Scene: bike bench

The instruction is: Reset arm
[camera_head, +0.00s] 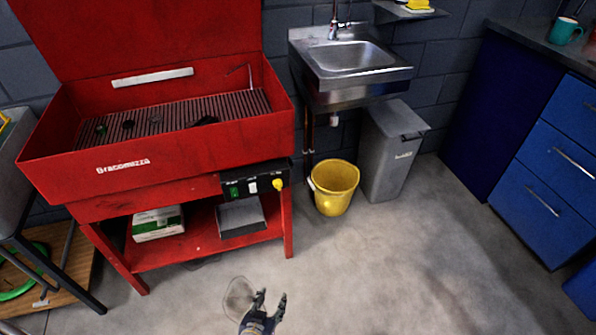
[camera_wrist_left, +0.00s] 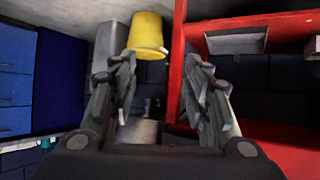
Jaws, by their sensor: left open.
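My left gripper (camera_head: 268,301) shows at the bottom middle of the head view, above the concrete floor and in front of the red parts washer (camera_head: 190,165). Its two fingers are apart with nothing between them. In the left wrist view the left gripper (camera_wrist_left: 163,85) has its fingers spread, one on each side of the picture's middle. That view is upside down, and the yellow bucket (camera_wrist_left: 148,33) and the red washer frame (camera_wrist_left: 178,60) show beyond the fingers. My right gripper is not in either view.
A steel sink (camera_head: 350,58) hangs on the wall, with a yellow bucket (camera_head: 334,190) and a grey bin (camera_head: 388,155) below it. Blue drawers (camera_head: 550,165) stand at the right. A box (camera_head: 158,224) sits on the washer's lower shelf. The middle floor (camera_head: 400,260) is clear.

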